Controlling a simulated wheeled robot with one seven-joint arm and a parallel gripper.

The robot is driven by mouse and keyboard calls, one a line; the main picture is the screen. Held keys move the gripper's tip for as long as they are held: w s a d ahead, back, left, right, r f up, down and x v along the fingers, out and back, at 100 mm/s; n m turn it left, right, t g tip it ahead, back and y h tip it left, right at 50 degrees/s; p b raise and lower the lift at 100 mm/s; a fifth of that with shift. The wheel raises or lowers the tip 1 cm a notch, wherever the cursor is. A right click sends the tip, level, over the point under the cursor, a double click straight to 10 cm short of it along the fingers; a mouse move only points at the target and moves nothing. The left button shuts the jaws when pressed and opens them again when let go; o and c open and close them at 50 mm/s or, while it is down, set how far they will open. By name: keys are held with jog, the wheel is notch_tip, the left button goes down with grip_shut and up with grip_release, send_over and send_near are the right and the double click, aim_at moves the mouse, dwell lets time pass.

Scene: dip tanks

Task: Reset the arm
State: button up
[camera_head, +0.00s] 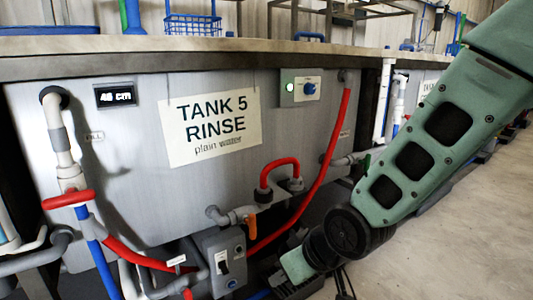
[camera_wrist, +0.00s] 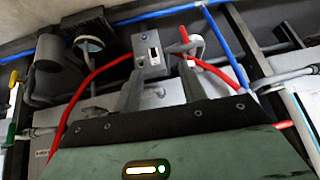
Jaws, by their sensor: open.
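My green arm reaches down from the upper right in the head view. Its wrist is low, in front of the lower right of the tank marked "TANK 5 RINSE" (camera_head: 130,140). My gripper (camera_wrist: 160,85) shows in the wrist view with two grey fingers apart and nothing seen between them. Beyond the fingertips is a grey switch box (camera_wrist: 150,55), which also shows at the bottom of the head view (camera_head: 222,262). Whether the fingers touch the box or pipes cannot be told. In the head view the fingertips are not clear.
A red-handled valve (camera_head: 68,199) and grey pipes stand at the left. A red hose (camera_head: 318,175) runs down the tank front, near my wrist. An orange-handled valve (camera_head: 252,226) sits low in the middle. Open concrete floor (camera_head: 440,250) lies at the right.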

jog(key=s+d+r+g+h, duration=0.25)
jog(key=s+d, duration=0.25)
jog(key=s, duration=0.5)
jog(key=s+d+r+g+h, duration=0.25)
jog(key=s+d, duration=0.25)
jog(key=s, duration=0.4)
notch_tip(320, 180, up, 35)
jog(key=p, duration=3.5)
jog(key=shift+r+y, duration=0.2)
jog(key=shift+y, duration=0.2)
